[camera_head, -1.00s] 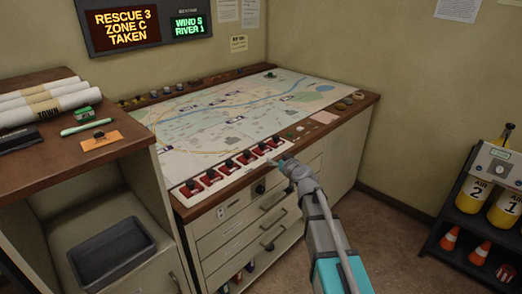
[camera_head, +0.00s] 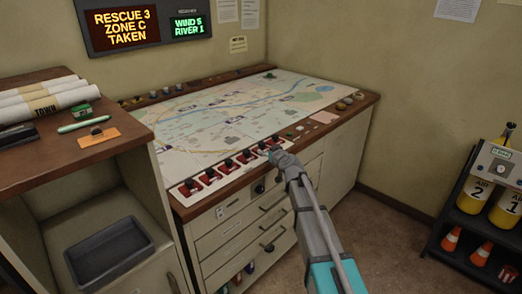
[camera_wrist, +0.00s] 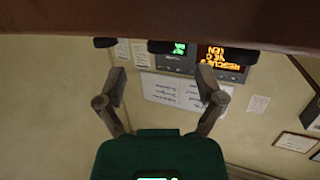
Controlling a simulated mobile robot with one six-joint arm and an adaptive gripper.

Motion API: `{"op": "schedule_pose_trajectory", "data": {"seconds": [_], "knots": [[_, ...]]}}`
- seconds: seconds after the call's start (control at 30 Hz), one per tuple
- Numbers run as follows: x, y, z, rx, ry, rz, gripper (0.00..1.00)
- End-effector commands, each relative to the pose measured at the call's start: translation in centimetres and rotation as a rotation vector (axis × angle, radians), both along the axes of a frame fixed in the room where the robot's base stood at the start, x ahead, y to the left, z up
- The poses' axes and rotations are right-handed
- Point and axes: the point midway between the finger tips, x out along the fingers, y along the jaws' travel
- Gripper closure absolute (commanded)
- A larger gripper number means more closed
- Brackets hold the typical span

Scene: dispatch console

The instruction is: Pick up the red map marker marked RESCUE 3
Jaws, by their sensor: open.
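Several red markers with black knobs (camera_head: 212,173) stand in a row on a pale strip along the map table's front edge in the head view. Their labels are too small to read, so I cannot tell which is RESCUE 3. My gripper (camera_head: 270,153) is at the right end of this row, overlapping the rightmost marker; contact cannot be told. In the wrist view, which is upside down, my gripper (camera_wrist: 160,75) is open with nothing between its fingers. Dark knob-like shapes (camera_wrist: 105,42) show beyond the fingers, against a brown edge.
The map table (camera_head: 345,112) has drawers below its front edge. A wooden cabinet (camera_head: 110,150) with rolled maps and a grey bin (camera_head: 75,262) stands at left. A dark rack (camera_head: 460,222) with yellow cylinders and cones is at right. Floor between is clear.

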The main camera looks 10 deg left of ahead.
Motion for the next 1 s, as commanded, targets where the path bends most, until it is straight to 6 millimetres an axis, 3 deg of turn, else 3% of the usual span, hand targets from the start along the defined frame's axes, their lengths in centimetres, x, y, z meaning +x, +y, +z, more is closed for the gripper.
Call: {"op": "schedule_pose_trajectory", "data": {"seconds": [0.27,0.67,1.0], "knots": [[0.7,0.4,-0.2,0.0,0.0,0.001,0.13],[4.2,2.5,-1.0,0.0,0.0,0.001,0.13],[4.4,2.6,-1.0,0.0,0.0,0.001,0.13]]}}
